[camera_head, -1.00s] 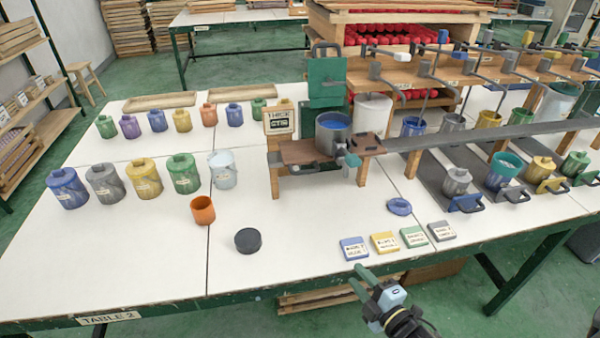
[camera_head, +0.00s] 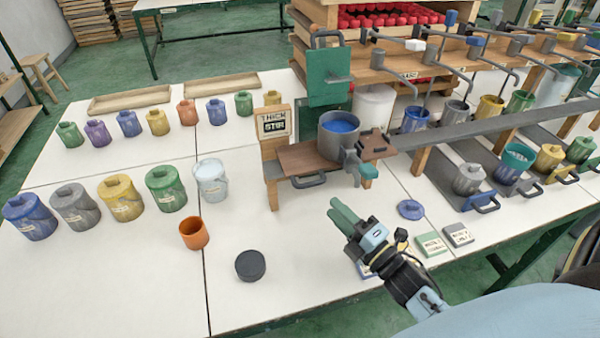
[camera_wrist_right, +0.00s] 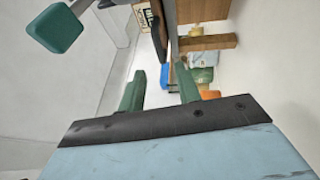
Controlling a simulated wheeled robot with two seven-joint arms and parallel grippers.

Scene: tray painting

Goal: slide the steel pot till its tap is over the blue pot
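The steel pot (camera_head: 337,137), with blue paint inside, stands on a wooden stand (camera_head: 305,160) near the middle of the table. Its tap (camera_head: 352,158) with a green handle is on its lower right side. A lidded blue pot (camera_head: 30,217) stands at the far left of the front row; another blue pot (camera_head: 415,121) stands under the rack at right. My right gripper (camera_head: 341,212) is in front of and below the stand, apart from the pot. Its green fingers stand apart and empty in the right wrist view (camera_wrist_right: 160,90). My left gripper is not in view.
An orange cup (camera_head: 194,233) and a dark round lid (camera_head: 250,265) stand at front left of my gripper. Colour cards (camera_head: 431,244) and a blue lid (camera_head: 410,209) lie to its right. A grey rail (camera_head: 490,128) runs right from the stand.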

